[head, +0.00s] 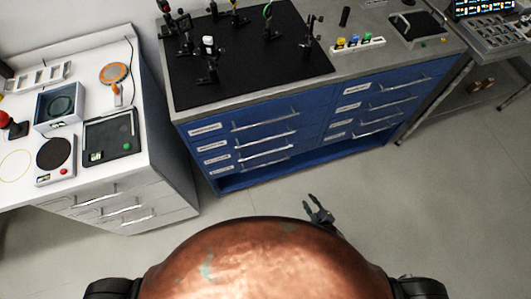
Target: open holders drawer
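A blue drawer cabinet (310,123) stands ahead of me under the grey bench top. It has two columns of drawers with silver bar handles and white labels, such as a left-column label (213,147) and a right-column label (343,112). The label text is too small to read, so I cannot tell which drawer is the holders one. All the blue drawers look closed. My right gripper (320,207) is in front of the cabinet, lower and nearer to me, apart from the handles. Its fingers are spread and empty. My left gripper is not in view.
A white bench (140,172) with its own drawers stands at the left, carrying several instruments. A black optical breadboard (260,75) with posts lies on the grey top. A metal-framed table with a control panel (495,35) is at the right. The floor (430,190) before the cabinet is clear.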

